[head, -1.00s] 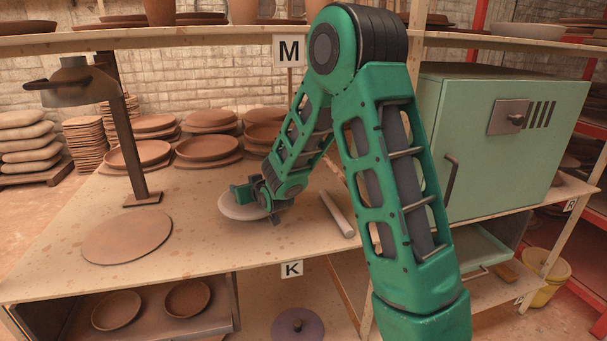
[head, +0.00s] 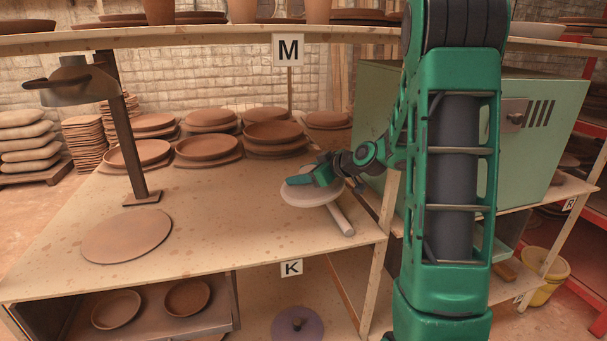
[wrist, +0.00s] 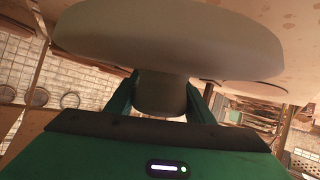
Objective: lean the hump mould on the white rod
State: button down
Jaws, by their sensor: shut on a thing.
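The hump mould (head: 308,196) is a pale round disc with a short thick stem, over the right part of the table. My gripper (head: 318,179) is shut on its stem. In the wrist view the stem (wrist: 160,97) sits between the two fingers (wrist: 160,84), with the wide disc (wrist: 170,38) beyond it. The white rod (head: 342,221) lies on the table near its right front corner. The mould's disc hides the rod's far end in the head view. I cannot tell whether the mould touches the rod or table.
Clay plates (head: 207,147) stand in several stacks along the back of the table. A lamp (head: 130,150) and a flat clay disc (head: 126,236) are on the left. A green cabinet (head: 540,120) stands to the right. The table's middle is clear.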

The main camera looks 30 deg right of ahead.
aim_at(339, 192)
jog(key=shift+s+d+r+n+y, duration=0.2)
jog(key=shift+s+r, duration=0.2)
jog(key=shift+s, duration=0.05)
jog(key=shift+s+d+r+n+y, duration=0.15)
jog(key=shift+s+r+n+y, duration=0.05)
jog(key=shift+s+r, duration=0.25)
jog(key=shift+f, duration=4.15)
jog(key=shift+f, duration=0.35)
jog(key=c, duration=0.8)
grip_release()
jog(key=shift+o, duration=0.2)
jog(key=shift+f, duration=0.15)
jog(key=shift+s, duration=0.1)
jog(key=v, duration=1)
jog(key=shift+s+d+r, duration=0.1)
jog(key=shift+s+r, duration=0.05)
jog(key=shift+r, duration=0.25)
